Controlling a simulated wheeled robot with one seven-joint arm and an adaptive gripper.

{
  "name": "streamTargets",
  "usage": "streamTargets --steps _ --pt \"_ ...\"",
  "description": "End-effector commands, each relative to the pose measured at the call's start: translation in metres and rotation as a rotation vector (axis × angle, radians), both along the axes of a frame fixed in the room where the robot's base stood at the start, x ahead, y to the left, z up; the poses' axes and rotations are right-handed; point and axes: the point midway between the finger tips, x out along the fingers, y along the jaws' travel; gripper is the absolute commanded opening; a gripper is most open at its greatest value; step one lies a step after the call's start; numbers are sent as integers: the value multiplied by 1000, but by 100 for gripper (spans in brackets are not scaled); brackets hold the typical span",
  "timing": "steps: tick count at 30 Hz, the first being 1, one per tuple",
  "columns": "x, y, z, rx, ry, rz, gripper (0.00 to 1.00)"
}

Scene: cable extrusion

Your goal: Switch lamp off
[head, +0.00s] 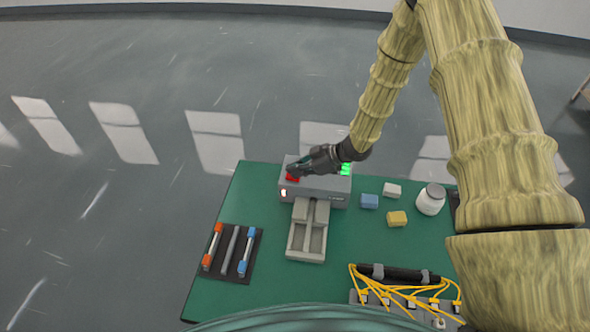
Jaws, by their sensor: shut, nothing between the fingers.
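A grey box-shaped device (325,190) stands at the back of the green table. A red part (292,178) shows on its top left, and bright green lit segments (346,169) show on its right. A small white lit spot (284,193) is on its front face at the left. No separate lamp can be made out. My gripper (292,170) is shut and empty, with its fingertips over the red part. I cannot tell whether they touch it. My gripper and wrist hide much of the device's top.
A pale divided tray (291,243) stands before the device. Blue (369,201), white (392,190) and yellow (397,218) blocks and a white jar (431,199) are to the right. A dark tool tray (250,262) is front left; yellow cables (400,290) are front right.

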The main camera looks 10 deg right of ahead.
Motion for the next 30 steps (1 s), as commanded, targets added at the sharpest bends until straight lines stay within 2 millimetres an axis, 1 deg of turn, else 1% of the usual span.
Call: streamTargets --steps 1,5,18,19,20,30 --pt "-1 -1 -2 -3 4 0 0" --pt "-1 -1 1 -3 4 0 0" --pt "-2 -5 46 -2 -1 1 0" --pt "-3 -8 41 -2 -1 0 0" --pt "-4 -10 42 -1 -1 0 0" --pt "-16 -39 67 -1 -3 0 0"
